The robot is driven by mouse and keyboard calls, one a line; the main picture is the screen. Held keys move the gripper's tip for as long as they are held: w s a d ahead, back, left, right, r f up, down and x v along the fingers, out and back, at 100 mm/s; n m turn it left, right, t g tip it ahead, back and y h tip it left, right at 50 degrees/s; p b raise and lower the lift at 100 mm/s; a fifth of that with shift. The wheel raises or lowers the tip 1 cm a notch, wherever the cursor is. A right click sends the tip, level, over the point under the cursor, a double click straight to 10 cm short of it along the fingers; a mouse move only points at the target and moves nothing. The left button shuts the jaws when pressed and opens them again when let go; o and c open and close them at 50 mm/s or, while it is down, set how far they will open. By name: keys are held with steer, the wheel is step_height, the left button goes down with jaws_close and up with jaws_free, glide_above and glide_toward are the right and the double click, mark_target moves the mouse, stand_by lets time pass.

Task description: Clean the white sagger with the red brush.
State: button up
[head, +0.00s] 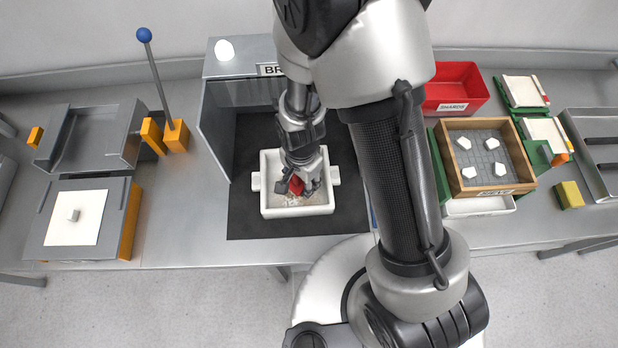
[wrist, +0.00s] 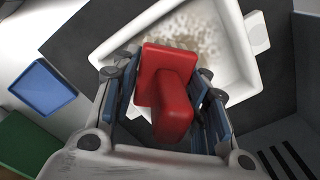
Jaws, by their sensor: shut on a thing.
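The white sagger (head: 298,211) is a square tray with side handles, on a dark mat inside a grey open-fronted booth. Brownish, speckled residue shows on its floor, and the sagger also shows in the wrist view (wrist: 236,62). My gripper (head: 302,182) is over the sagger, shut on the red brush (wrist: 168,88). The brush's red body sits between the fingers in the wrist view, and a small red part of it (head: 296,186) shows in the head view.
The booth's left wall (head: 216,125) stands close beside the sagger. A red bin (head: 455,88), a wooden-framed tray with white pieces (head: 467,181) and a yellow block (head: 569,195) lie right. A grey press with a blue-knobbed lever (head: 160,80) stands left. A blue tray (wrist: 42,88) shows in the wrist view.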

steer(key=shift+a+f, duration=0.25)
steer(key=shift+a, duration=0.45)
steer(key=shift+a+f, duration=0.2)
steer(key=shift+a, duration=0.45)
steer(key=shift+d+r, duration=0.1)
steer(key=shift+d, duration=1.2)
steer(key=shift+a+r, duration=0.1)
steer(key=shift+a, duration=1.2)
steer(key=shift+d+r, duration=0.15)
steer(key=shift+d, duration=1.1)
steer(key=shift+a+r, duration=0.15)
steer(key=shift+a, duration=0.65)
steer(key=shift+a+r, duration=0.15)
steer(key=shift+a, duration=0.65)
steer(key=shift+r, duration=0.2)
